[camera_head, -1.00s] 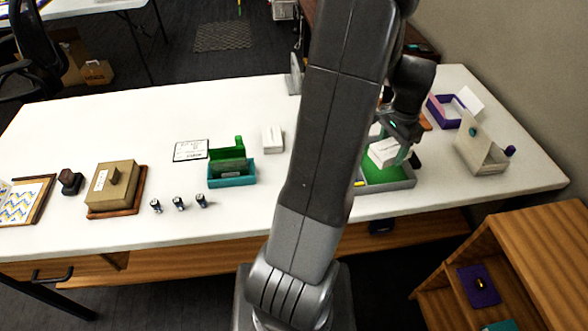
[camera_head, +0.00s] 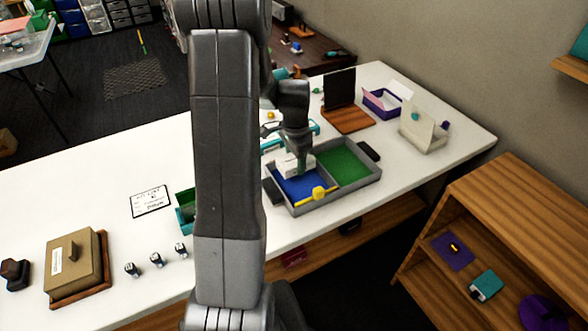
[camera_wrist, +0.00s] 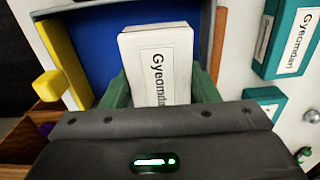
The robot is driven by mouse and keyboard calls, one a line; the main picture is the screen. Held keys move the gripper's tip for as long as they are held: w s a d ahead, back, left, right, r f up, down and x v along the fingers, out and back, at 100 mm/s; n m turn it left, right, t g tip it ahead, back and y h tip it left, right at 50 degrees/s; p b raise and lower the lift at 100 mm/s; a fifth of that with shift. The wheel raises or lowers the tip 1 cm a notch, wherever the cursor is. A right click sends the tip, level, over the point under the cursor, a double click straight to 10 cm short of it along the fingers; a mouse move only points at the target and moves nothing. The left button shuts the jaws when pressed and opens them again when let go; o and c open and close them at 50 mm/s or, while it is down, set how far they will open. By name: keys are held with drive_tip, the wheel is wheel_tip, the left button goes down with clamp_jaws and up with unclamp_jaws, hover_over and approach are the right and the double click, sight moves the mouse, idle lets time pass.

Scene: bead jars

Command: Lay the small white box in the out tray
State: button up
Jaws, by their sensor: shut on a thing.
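My gripper (camera_head: 296,160) is shut on the small white box (camera_head: 287,165). In the wrist view the white box (camera_wrist: 158,60) sits between the green fingers, and its label reads "Gyeomdan" before the gripper body hides the rest. A grey tray (camera_head: 345,204) has two compartments, a blue floor (camera_head: 300,189) on the left and a green floor (camera_head: 345,166) on the right. The box is over the back of the blue compartment; I cannot tell whether it touches the floor. The blue floor (camera_wrist: 92,45) also shows behind the box in the wrist view.
A yellow bar with a knob (camera_head: 318,193) lies along the blue compartment's front side. Teal labelled boxes (camera_wrist: 290,40) lie beside the tray. A black panel on a wooden base (camera_head: 347,119) stands behind. My arm hides the middle of the table.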

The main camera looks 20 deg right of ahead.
sight(295, 169)
drive_tip(key=shift+f, duration=1.85)
drive_tip(key=shift+f, duration=0.1)
drive_tip(key=shift+f, duration=0.15)
drive_tip(key=o, duration=0.7)
wheel_tip(295, 169, up, 13)
drive_tip(key=shift+f, duration=0.2)
